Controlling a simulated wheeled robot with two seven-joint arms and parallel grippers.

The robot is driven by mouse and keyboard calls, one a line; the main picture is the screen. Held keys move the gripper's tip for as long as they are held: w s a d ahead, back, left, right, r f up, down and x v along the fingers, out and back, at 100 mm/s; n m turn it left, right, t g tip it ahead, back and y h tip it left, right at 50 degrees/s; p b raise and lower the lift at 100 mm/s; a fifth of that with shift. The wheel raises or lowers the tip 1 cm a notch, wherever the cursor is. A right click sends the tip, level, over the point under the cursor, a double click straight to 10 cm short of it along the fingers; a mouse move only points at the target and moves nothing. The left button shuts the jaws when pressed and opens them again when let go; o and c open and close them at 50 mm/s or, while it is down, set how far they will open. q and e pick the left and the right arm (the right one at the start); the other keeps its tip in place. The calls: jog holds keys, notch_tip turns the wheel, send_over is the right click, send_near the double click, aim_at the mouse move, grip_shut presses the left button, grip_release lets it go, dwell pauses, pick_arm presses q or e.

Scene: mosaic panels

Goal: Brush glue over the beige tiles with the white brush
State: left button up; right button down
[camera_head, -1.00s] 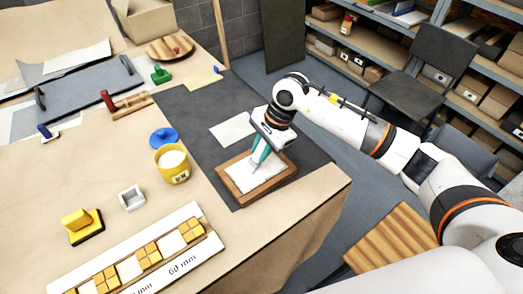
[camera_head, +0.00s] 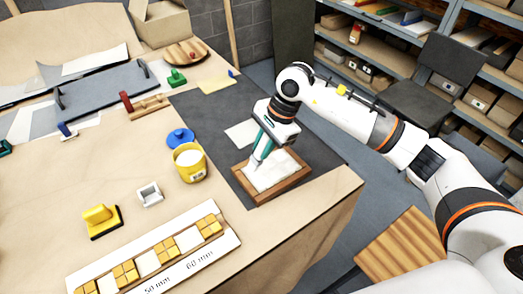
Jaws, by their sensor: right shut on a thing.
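A wooden-framed tray (camera_head: 298,179) lies on the dark mat near the table's right edge. A pale, whitish-beige tiled surface (camera_head: 277,175) fills it; single tiles are too small to tell apart. My right gripper (camera_head: 262,150) points down over the tray's left back part. Its teal fingers are shut on the white brush, which is mostly hidden between them. Its tip is close to the pale surface, but I cannot tell whether it touches. A yellow pot (camera_head: 189,169) with white content stands left of the tray. My left gripper is not in view.
A blue lid (camera_head: 180,138) lies behind the pot. A small white square holder (camera_head: 150,195), a yellow block tool (camera_head: 101,218) and a strip with yellow and white tiles (camera_head: 226,241) lie at the front left. A pale sheet (camera_head: 239,134) lies behind the tray.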

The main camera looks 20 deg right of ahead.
aim_at(263, 138)
jog(key=shift+a+r, duration=0.15)
jog(key=shift+r, duration=0.8)
jog(key=shift+r+p, duration=0.5)
jog(key=shift+r, duration=0.3)
